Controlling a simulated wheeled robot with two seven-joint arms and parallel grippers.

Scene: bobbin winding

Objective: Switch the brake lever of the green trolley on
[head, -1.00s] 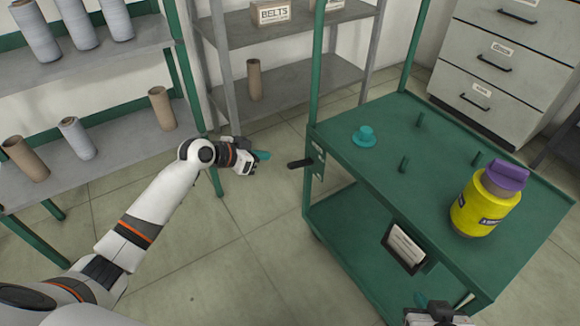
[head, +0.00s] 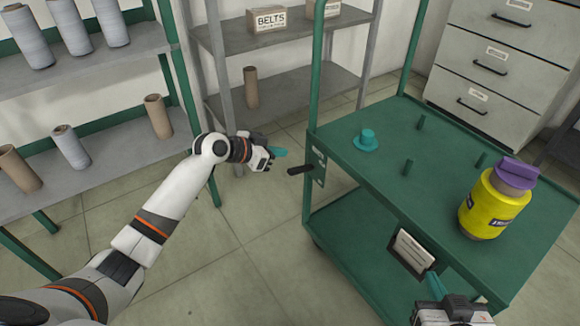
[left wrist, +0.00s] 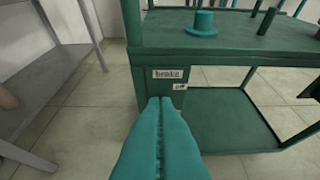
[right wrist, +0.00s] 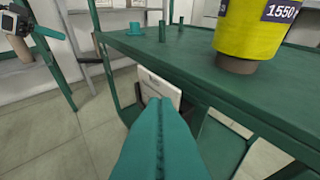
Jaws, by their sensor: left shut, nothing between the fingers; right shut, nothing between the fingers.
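The green trolley (head: 375,183) stands at the right of the head view. Its black brake lever (head: 301,170) sticks out to the left from a plate on the trolley's left end. In the left wrist view a "brake" label (left wrist: 168,74) and a smaller tag (left wrist: 180,87), apparently "OFF", show on that end; the lever is hidden behind my fingers. My left gripper (head: 284,152) is shut and empty, just up and left of the lever, seemingly apart from it. My right gripper (head: 432,280) is shut and empty by the trolley's near edge, close to a white card (head: 412,250).
On the trolley top are a teal flanged piece (head: 367,141), several green pegs and a yellow spool (head: 490,205) with a purple top. Shelves with cones (head: 70,146) stand at the left, a grey rack (head: 300,88) behind, drawers (head: 495,65) at the back right. Floor in front is clear.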

